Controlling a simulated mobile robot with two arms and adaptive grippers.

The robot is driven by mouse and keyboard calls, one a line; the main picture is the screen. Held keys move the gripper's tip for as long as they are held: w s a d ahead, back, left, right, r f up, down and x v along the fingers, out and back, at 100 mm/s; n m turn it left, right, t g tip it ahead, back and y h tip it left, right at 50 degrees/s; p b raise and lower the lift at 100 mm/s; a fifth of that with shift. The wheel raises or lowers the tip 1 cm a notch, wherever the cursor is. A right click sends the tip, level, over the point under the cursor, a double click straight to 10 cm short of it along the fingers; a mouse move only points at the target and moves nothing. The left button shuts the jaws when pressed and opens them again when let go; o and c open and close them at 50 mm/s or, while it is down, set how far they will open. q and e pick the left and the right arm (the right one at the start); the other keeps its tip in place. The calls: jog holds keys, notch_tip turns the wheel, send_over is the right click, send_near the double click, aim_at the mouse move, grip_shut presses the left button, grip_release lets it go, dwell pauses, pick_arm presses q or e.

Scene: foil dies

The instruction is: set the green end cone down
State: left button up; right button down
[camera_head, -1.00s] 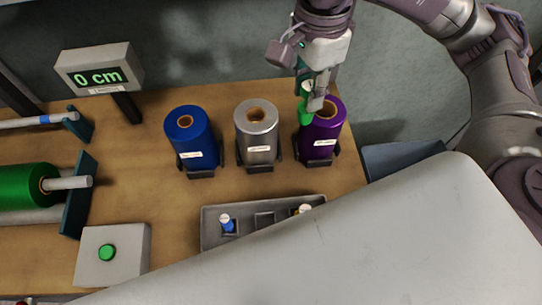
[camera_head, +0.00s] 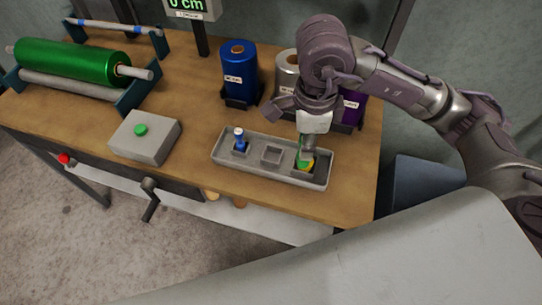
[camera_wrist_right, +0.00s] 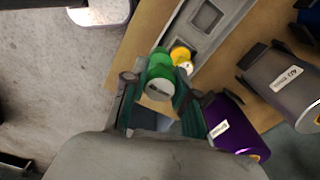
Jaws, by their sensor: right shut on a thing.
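My right gripper (camera_head: 306,152) is shut on the green end cone (camera_wrist_right: 158,76), over the right end of the grey tray (camera_head: 224,149). The cone is partly hidden by the gripper in the head view. A yellow end cone (camera_wrist_right: 181,56) is in the tray's right compartment, right beside the green one. I cannot tell whether the two touch or how high the green cone is. A blue end cone (camera_head: 239,139) stands in the left compartment. The middle compartment (camera_head: 271,155) is empty. My left gripper is not in view.
Blue (camera_head: 239,73), silver (camera_head: 287,70) and purple (camera_wrist_right: 239,127) foil rolls stand behind the tray. A box with a green button (camera_head: 141,130) is left of it. A green roll (camera_head: 70,60) lies on a stand at the far left. The table's front edge is close to the tray.

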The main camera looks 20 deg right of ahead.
jog(key=w+a+f+p, duration=0.1)
jog(key=w+f, duration=0.2)
jog(key=w+a+f+p, duration=0.1)
jog(key=w+f, duration=0.2)
jog(key=w+a+f+p, duration=0.1)
jog(key=w+a+f, duration=0.1)
jog(key=w+f, duration=0.1)
jog(key=shift+f, duration=0.2)
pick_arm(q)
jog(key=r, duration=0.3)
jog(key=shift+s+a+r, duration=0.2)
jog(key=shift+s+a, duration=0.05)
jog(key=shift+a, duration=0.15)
pick_arm(e)
jog(key=shift+f, duration=0.2)
jog(key=shift+f, duration=0.2)
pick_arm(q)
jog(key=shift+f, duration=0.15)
pick_arm(e)
jog(key=c, duration=0.9)
grip_release()
jog(key=shift+r, duration=0.1)
jog(key=shift+r, duration=0.1)
